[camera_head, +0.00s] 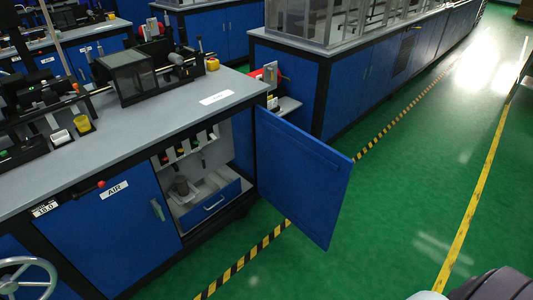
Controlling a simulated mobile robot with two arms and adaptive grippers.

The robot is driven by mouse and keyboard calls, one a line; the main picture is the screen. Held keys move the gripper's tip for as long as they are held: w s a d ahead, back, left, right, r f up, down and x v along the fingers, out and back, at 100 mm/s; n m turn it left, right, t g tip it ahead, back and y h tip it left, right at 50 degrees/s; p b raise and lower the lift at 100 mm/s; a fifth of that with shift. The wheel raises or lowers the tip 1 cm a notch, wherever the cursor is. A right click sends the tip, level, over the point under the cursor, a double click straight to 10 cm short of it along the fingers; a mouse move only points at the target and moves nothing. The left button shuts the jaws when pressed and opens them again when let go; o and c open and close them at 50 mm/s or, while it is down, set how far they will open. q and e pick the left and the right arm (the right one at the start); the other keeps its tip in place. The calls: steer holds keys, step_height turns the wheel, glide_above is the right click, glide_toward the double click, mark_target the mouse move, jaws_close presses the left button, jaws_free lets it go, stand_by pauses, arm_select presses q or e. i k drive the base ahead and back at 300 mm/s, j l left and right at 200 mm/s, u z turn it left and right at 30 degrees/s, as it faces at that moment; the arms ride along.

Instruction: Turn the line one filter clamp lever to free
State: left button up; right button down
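A blue cabinet under the grey-topped workbench stands with its door (303,177) swung open. Inside are a pale panel (207,152) with several small red, dark and yellow fittings, and a grey cylinder (181,187) below them. A drawer (213,203) with a light handle is at the bottom of the opening. I cannot make out which part is the line one filter clamp lever; it is too small or hidden. Neither of my grippers shows in this view. A rounded grey and black shape at the bottom right corner looks like part of my own body.
An "AIR" label (114,188) and a red knob (101,184) are on the bench front. A handwheel (27,277) stands at the bottom left. The open door juts into the aisle. Green floor (390,215) is clear to its right, and a second bench row (360,92) runs behind.

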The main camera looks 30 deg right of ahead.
mark_target(201, 155)
steer(key=i+l+u, duration=0.1)
steer(key=l+u, duration=0.75)
steer(key=l, duration=0.7)
steer(key=l+u, duration=0.15)
steer(key=l, duration=0.7)
steer(key=k+l+u, duration=0.15)
steer(key=l, duration=1.2)
steer(key=k+l, duration=0.15)
steer(key=l, duration=0.95)
steer(key=k+j, duration=0.1)
steer(key=j, duration=0.35)
steer(key=k+j, duration=0.1)
steer(key=j, duration=0.35)
steer(key=k+j, duration=0.1)
steer(key=j, duration=0.35)
steer(key=i+j, duration=0.1)
steer(key=j, duration=0.35)
steer(key=i+j, duration=0.15)
steer(key=j, duration=0.3)
steer(key=i+j, duration=0.1)
steer(key=j, duration=0.35)
